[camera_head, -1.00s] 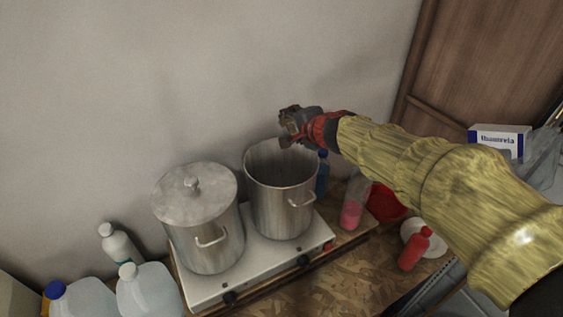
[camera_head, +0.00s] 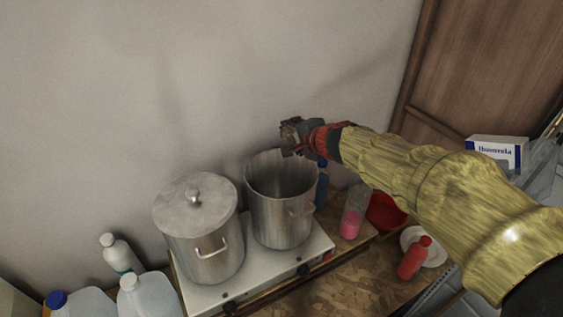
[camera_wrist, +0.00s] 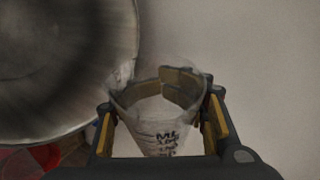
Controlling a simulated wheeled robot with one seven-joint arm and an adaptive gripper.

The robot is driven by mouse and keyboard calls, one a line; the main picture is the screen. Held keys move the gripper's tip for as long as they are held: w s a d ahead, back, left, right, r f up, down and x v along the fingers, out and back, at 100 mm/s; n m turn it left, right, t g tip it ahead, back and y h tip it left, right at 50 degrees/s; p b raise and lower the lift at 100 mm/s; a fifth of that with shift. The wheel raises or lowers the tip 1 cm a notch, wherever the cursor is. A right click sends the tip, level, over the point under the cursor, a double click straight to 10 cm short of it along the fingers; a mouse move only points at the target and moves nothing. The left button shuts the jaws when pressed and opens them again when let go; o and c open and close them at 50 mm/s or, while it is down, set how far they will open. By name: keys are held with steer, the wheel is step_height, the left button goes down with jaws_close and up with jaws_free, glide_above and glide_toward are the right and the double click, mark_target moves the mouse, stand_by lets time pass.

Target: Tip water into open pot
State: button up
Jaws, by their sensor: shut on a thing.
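The open steel pot (camera_head: 280,222) stands on the right side of a white hot plate, its mouth uncovered. Its round interior also fills the upper left of the wrist view (camera_wrist: 62,60). My gripper (camera_head: 291,138) is above the pot's far right rim. In the wrist view my gripper (camera_wrist: 160,108) is shut on a clear measuring cup (camera_wrist: 162,138) with dark "ML" markings. The cup's mouth lies close beside the pot's rim in that view. A pale blurred streak shows between them; I cannot tell whether it is water. The cup's water level and exact tilt are unclear.
A lidded pot (camera_head: 200,245) stands left on the hot plate (camera_head: 262,277). Jugs (camera_head: 148,298) and a white bottle (camera_head: 120,257) are at lower left. A pink-filled container (camera_head: 351,222), red bowl (camera_head: 386,212) and red bottle (camera_head: 413,259) stand right. The wall is behind.

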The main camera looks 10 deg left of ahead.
steer(key=shift+s, duration=0.15)
steer(key=shift+f+p, duration=0.1)
steer(key=shift+p, duration=0.5)
steer(key=shift+d+f+m+g+p, duration=0.1)
steer(key=shift+m+g+p, duration=0.2)
steer(key=shift+p, duration=0.55)
steer(key=m+g+y+p, duration=0.1)
steer(key=p, duration=0.2)
steer(key=w+m+g+y+p, duration=0.1)
steer(key=m+g+y+p, duration=0.1)
steer(key=p, duration=0.1)
steer(key=d+m+g+y+p, duration=0.1)
steer(key=m+g+p, duration=0.1)
steer(key=p, duration=0.2)
steer(key=shift+w+d, duration=0.1)
steer(key=shift+w, duration=0.25)
steer(key=shift+w+d+m+g+y+p, duration=0.1)
steer(key=shift+d+m+g+y+p, duration=0.1)
steer(key=shift+m+g+y+p, duration=0.3)
steer(key=shift+w+d+r+m+g+y+p, duration=0.1)
steer(key=shift+w+d+m+g+y+p, duration=0.3)
steer(key=shift+m+y, duration=0.3)
steer(key=shift+w+d+r+m+g+y+p, duration=0.1)
steer(key=shift+w+d+m+g+y+p, duration=0.1)
steer(key=shift+w+m+y+p, duration=0.45)
